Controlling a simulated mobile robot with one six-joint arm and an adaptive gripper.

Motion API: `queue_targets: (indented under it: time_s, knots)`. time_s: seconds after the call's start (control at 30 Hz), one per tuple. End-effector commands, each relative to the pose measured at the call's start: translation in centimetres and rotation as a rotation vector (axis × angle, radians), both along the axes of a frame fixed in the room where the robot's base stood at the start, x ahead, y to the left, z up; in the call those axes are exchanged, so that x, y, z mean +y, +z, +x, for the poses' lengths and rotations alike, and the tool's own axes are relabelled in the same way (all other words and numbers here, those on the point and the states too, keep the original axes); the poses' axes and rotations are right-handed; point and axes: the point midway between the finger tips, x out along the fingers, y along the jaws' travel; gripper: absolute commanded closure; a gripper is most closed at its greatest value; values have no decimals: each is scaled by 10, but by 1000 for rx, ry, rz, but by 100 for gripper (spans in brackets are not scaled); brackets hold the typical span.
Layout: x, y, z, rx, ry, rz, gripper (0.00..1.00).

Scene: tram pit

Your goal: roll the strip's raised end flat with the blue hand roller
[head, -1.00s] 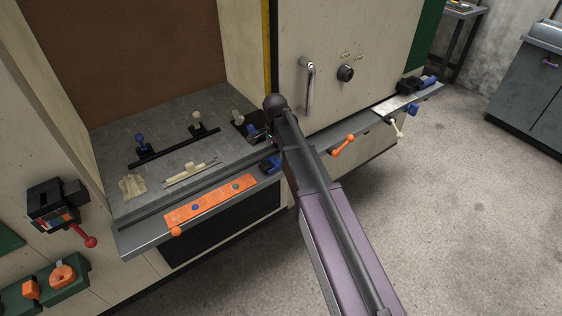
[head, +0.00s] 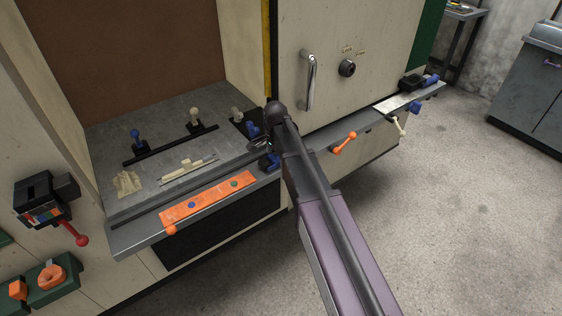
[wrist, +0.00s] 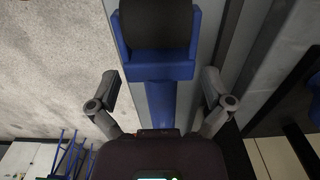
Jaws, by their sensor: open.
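My gripper (wrist: 158,100) is open, one finger on each side of the handle, with gaps visible. In the head view my gripper (head: 260,145) is mostly hidden behind my wrist.
An orange plate (head: 208,203) with blue and green dots lies on the left ledge. Levers with blue (head: 135,134) and cream (head: 195,114) knobs stand on the bench. An orange lever (head: 345,143) juts from the right ledge. The floor (head: 440,190) is clear.

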Motion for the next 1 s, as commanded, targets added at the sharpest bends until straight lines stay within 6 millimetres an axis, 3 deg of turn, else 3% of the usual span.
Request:
queue_targets:
  time_s: [0.7, 0.77, 0.97, 1.0]
  knots:
    - [0, -4, 0, 0, 0, 0, 0]
    - [0, -4, 0, 0, 0, 0, 15]
    - [0, -4, 0, 0, 0, 0, 74]
    - [0, -4, 0, 0, 0, 0, 76]
